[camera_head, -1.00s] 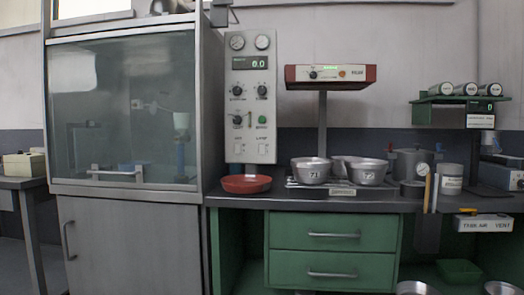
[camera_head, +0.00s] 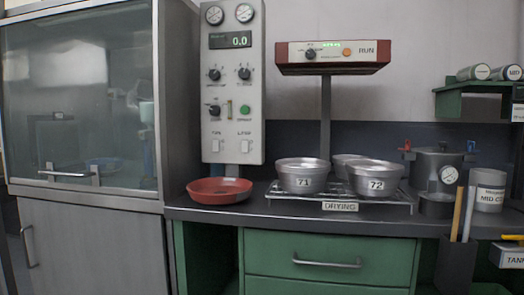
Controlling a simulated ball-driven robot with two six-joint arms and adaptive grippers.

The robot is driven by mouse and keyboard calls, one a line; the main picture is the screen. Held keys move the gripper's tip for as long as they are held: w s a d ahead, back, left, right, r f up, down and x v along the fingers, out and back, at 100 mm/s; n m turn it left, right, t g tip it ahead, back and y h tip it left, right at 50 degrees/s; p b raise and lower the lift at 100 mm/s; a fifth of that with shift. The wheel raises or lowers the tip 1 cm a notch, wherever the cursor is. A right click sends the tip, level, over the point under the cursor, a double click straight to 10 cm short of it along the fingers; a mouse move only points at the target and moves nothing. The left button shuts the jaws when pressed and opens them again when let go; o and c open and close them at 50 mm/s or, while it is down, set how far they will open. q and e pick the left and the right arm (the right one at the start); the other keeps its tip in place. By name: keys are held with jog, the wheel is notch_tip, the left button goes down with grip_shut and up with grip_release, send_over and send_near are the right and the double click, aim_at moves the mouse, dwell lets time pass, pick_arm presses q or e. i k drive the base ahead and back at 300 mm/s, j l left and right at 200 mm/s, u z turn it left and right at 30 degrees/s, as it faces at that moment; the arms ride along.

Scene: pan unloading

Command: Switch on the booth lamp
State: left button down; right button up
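The booth (camera_head: 85,110) is a grey metal cabinet with a glass sash and a horizontal handle (camera_head: 63,173), at the left. The sash appears lowered. The booth's control panel (camera_head: 233,85) stands to its right, with two round gauges, a green digital display (camera_head: 231,40), several black knobs and a green button (camera_head: 244,113). Low on the panel are two white rocker switches; the right one, the lamp switch (camera_head: 245,145), has a small label that seems to read LAMP. Its position is too small to tell. Neither of my grippers is in view.
A red dish (camera_head: 219,190) sits on the bench below the panel. Metal pans, two labelled 71 (camera_head: 303,182) and 72 (camera_head: 376,185), stand on the DRYING rack (camera_head: 285,196). A red-edged lamp head (camera_head: 332,56) hangs above them. A pressure pot (camera_head: 437,168) stands at the right.

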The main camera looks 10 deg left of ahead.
aim_at(245, 143)
jog(key=i+l, duration=0.5)
jog(key=i, duration=0.15)
jog(key=i+l+u, duration=0.1)
jog(key=i+l, duration=0.35)
jog(key=i, duration=0.15)
